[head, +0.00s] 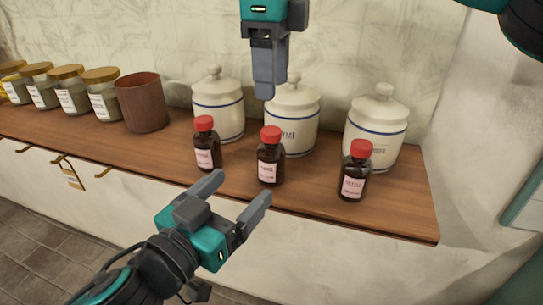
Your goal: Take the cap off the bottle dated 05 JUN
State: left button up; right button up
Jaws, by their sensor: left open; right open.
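Three dark brown bottles with red caps and white labels stand upright on the wooden shelf (112,147): a left bottle (207,143), a middle bottle (270,150) and a right bottle (352,183). All three caps are on. The label print is too small to read, so I cannot tell which bottle is dated 05 JUN. My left gripper (240,195) is open and empty, in front of and below the left and middle bottles, apart from both. My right gripper (269,92) points down above and behind the middle bottle, seen edge-on, with nothing visible in it.
Three white lidded jars with blue bands stand behind the bottles: a left jar (218,106), a middle jar (300,112) and a right jar (376,128). A brown cup (143,103) and several gold-lidded glass jars (73,92) stand at the left.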

aim_at(276, 153)
pick_arm(q)
jog(key=x, duration=1.2)
jog(key=shift+w+d, duration=0.1)
jog(key=shift+w, duration=0.15)
pick_arm(e)
jog(key=shift+f, duration=0.1)
pick_arm(q)
jog(key=shift+c, duration=0.3)
